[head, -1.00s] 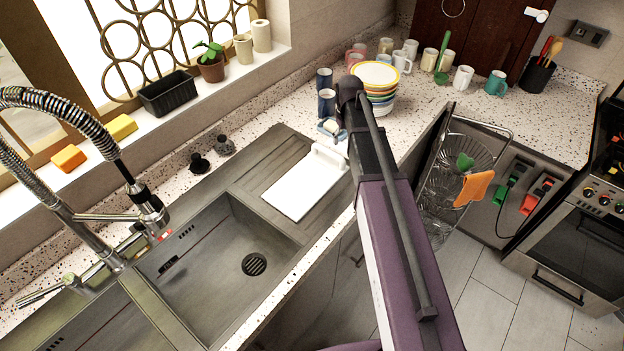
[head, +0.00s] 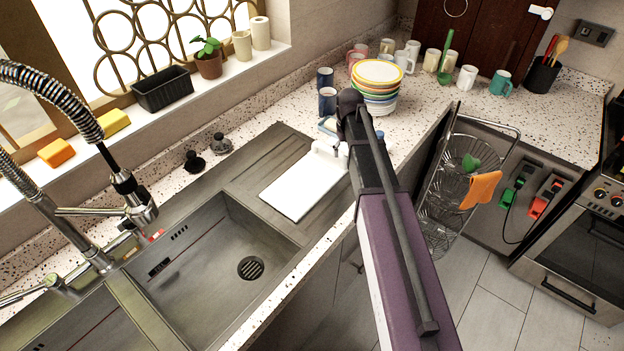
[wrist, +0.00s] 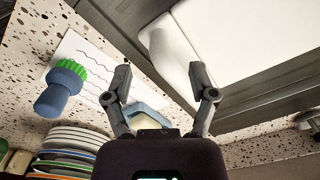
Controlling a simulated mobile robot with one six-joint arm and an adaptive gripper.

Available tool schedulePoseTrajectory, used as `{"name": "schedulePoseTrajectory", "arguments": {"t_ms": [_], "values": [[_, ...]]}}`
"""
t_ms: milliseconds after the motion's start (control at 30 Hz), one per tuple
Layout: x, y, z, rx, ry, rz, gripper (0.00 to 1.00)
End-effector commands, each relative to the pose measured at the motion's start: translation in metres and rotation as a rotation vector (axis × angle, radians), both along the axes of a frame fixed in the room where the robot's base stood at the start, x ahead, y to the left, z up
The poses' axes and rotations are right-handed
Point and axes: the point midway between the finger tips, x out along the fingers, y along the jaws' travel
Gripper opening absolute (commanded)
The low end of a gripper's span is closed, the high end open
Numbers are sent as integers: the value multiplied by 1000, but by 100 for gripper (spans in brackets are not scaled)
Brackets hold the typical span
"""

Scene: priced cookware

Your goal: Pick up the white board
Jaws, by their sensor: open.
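The white board (head: 303,183) lies flat on the ribbed drainboard to the right of the sink basin in the head view. Its far end has a raised white part (head: 330,148), partly hidden by my arm. In the wrist view the board (wrist: 245,45) fills the upper right, and its rounded raised end (wrist: 172,62) shows between and beyond my fingertips. My gripper (wrist: 159,75) is open with nothing held between its fingers. I cannot tell whether either finger touches the board. In the head view my arm hides most of the gripper.
A brush with a blue handle and green bristles (wrist: 62,87) is left of my gripper. Stacked bowls (head: 376,85) and blue mugs (head: 327,101) stand beyond the board. The empty sink basin (head: 215,265) is on the left. A wire rack (head: 450,185) is on the right.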

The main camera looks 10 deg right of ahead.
Motion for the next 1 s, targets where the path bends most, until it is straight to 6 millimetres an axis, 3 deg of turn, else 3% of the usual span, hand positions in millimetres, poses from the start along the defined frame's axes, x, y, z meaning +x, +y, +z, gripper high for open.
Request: {"name": "schedulePoseTrajectory", "arguments": {"t_ms": [567, 1000], "values": [[0, 0, -5, 0, 0, -1, 74], [3, 0, -37, 0, 0, -1, 74]]}}
